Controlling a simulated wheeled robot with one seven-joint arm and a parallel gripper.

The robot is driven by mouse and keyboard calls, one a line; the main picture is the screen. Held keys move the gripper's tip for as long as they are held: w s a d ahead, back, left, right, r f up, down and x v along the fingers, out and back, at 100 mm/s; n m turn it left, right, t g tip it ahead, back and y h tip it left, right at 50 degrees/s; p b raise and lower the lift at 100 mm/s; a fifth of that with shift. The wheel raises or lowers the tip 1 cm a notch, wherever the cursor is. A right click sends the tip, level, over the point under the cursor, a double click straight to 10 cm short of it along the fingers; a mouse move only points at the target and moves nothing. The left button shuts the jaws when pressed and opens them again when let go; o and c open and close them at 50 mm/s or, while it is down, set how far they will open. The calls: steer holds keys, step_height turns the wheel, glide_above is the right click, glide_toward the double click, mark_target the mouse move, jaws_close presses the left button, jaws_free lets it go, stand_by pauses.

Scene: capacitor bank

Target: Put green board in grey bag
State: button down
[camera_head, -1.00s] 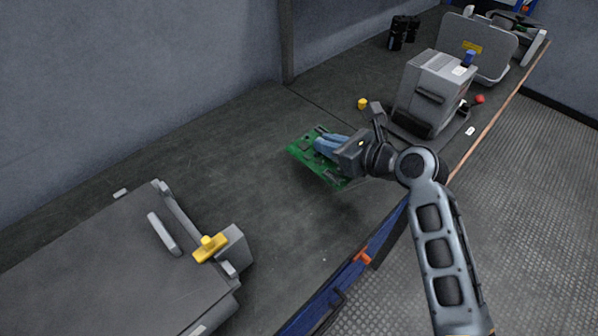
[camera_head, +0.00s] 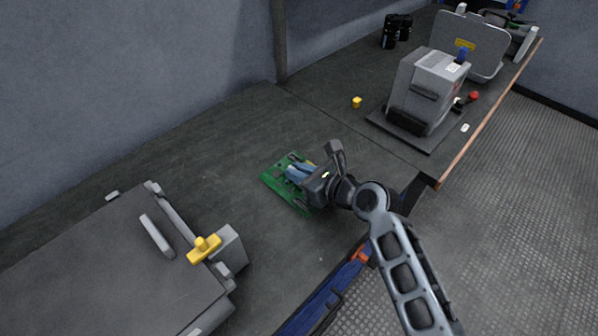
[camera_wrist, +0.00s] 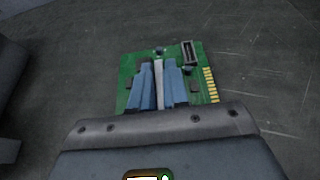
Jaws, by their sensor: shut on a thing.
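The green board (camera_head: 288,195) is a flat circuit board with dark parts and gold edge contacts. My gripper (camera_head: 296,172) has its blue fingers shut on a part of the board near its middle. In the wrist view the fingers (camera_wrist: 158,85) close around a narrow pale upright piece on the board (camera_wrist: 205,72). The board is over the dark bench top; I cannot tell for sure whether it is clear of the surface. I do not make out a grey bag in either view.
A large grey case (camera_head: 105,270) with a yellow latch (camera_head: 204,248) lies at the lower left. A grey machine (camera_head: 428,90) stands at the upper right, with a small yellow item (camera_head: 356,102) beside it. The bench between is clear.

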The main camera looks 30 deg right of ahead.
steer(key=c, duration=1.6)
jaws_free()
steer(key=shift+f, duration=0.15)
steer(key=o, duration=0.5)
steer(key=shift+s+r, duration=0.1)
steer(key=shift+r, duration=0.1)
steer(key=v, duration=1.1)
steer(key=shift+s+d+r, duration=0.15)
steer(key=shift+s+r, duration=0.05)
steer(key=shift+s, duration=0.15)
